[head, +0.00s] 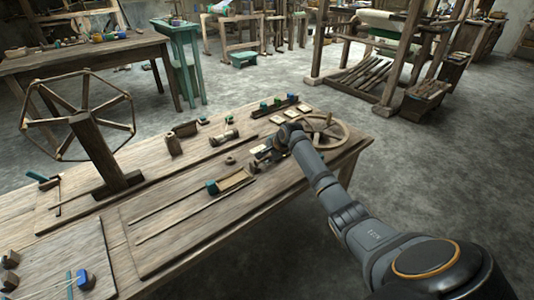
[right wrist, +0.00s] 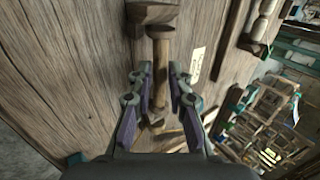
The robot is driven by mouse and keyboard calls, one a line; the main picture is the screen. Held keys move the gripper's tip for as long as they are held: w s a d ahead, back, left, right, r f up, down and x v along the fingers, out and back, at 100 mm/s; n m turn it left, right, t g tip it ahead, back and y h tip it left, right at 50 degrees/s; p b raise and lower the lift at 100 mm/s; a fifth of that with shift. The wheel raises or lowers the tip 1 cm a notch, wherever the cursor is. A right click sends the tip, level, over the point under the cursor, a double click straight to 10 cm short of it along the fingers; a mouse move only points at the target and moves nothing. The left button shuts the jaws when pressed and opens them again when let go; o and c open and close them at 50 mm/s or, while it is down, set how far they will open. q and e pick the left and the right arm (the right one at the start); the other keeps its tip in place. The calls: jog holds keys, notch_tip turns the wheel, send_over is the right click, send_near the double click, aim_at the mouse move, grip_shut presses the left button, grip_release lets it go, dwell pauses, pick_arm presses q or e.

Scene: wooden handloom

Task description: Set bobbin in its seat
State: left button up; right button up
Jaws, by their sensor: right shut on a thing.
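My right gripper (head: 268,152) is low over the right part of the workbench, next to a spoked wooden wheel. In the right wrist view the gripper (right wrist: 158,75) is shut on the bobbin (right wrist: 160,55), a brown wooden piece with a narrow shaft. The shaft runs between the purple-padded fingers, and a wider wooden end (right wrist: 152,13) shows beyond the fingertips. I cannot tell whether that end belongs to the bobbin or to its seat. In the head view the arm and gripper mostly hide the bobbin. My left gripper is not in view.
The spoked wheel (head: 325,130) lies close to the gripper. A spool with pale thread (head: 225,138), a wooden block (head: 178,139) and a teal block with a wooden piece (head: 230,183) are on the workbench (head: 190,235). A tall wheel (head: 80,115) stands at left.

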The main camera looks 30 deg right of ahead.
jog(key=shift+f, duration=0.35)
jog(key=o, duration=0.9)
jog(key=shift+c, duration=0.2)
jog(key=shift+s+r, duration=0.1)
jog(key=shift+r, duration=0.05)
jog(key=v, duration=1.1)
jog(key=shift+s+r, duration=0.3)
jog(key=shift+f, duration=0.1)
